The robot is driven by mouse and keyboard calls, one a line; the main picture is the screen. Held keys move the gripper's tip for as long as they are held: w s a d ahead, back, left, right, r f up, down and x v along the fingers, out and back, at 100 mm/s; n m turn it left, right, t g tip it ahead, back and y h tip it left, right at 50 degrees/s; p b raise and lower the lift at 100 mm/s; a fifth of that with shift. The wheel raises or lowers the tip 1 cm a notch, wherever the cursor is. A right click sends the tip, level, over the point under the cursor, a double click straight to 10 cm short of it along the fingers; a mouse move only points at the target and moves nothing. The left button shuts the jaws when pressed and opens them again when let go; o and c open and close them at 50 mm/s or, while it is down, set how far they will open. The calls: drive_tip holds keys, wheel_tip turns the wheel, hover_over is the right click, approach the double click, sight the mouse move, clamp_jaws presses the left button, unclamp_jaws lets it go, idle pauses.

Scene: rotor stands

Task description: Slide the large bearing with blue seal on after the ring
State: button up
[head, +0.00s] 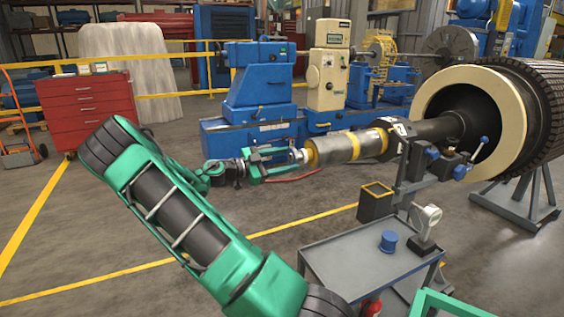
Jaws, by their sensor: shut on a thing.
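A long dark and grey shaft (340,148) sticks out to the left from the rotor, with yellow bands on its grey sleeve. My green gripper (296,156) is at the shaft's left free end, with its fingers pointing right along the shaft. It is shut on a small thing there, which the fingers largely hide. I cannot make out a blue seal on it or tell whether it is around the shaft or just in front of it. The ring cannot be told apart from the yellow bands on the shaft.
A bracket with blue knobs (432,153) is by the shaft. A red cabinet (90,112) and blue machine (262,90) stand behind.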

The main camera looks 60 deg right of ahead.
drive_tip(key=shift+x, duration=1.15)
idle(0.7)
drive_tip(key=o, duration=1.1)
drive_tip(key=shift+o, duration=0.4)
drive_tip(key=o, duration=0.4)
drive_tip(key=shift+c, duration=0.2)
drive_tip(key=shift+w, duration=0.1)
drive_tip(key=shift+v, duration=0.8)
drive_tip(key=v, duration=0.7)
drive_tip(key=shift+a, duration=0.2)
